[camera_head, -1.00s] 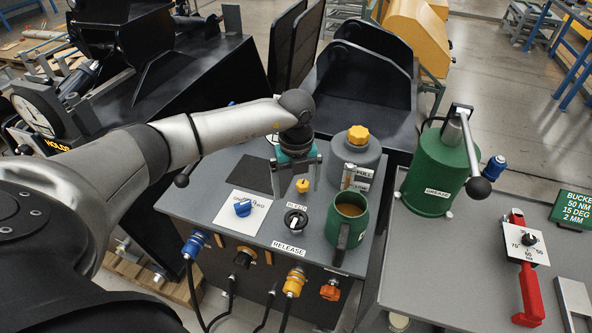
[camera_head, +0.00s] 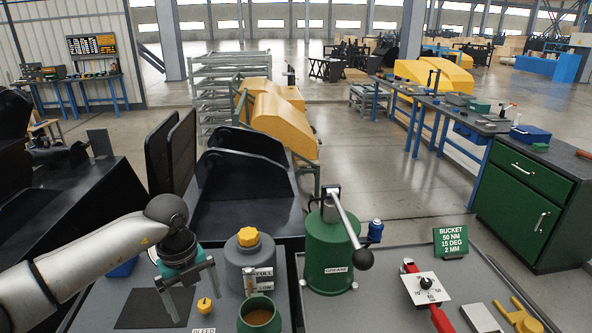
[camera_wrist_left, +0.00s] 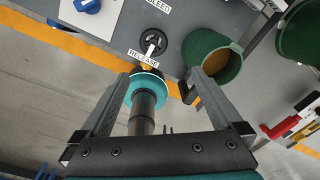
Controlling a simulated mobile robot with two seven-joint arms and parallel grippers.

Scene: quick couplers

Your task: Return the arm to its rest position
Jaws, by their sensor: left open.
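My left gripper (camera_head: 194,300) is open above the grey console (camera_head: 108,300), with no object seen in its fingers in the head view. A small yellow knob (camera_head: 204,305) shows close to its right finger. In the left wrist view the two fingers (camera_wrist_left: 155,88) are spread wide. A teal ring on a dark cylinder (camera_wrist_left: 143,112) shows between them; I cannot tell whether it touches them. The black release dial (camera_wrist_left: 155,42) lies beyond the fingertips. My right gripper is in neither view.
A green mug (camera_head: 259,318), a grey bottle with a yellow cap (camera_head: 249,262) and a green grease pump (camera_head: 331,252) with a raised lever stand right of the gripper. A red torque tool (camera_head: 430,300) lies further right. A black bucket (camera_head: 246,190) is behind.

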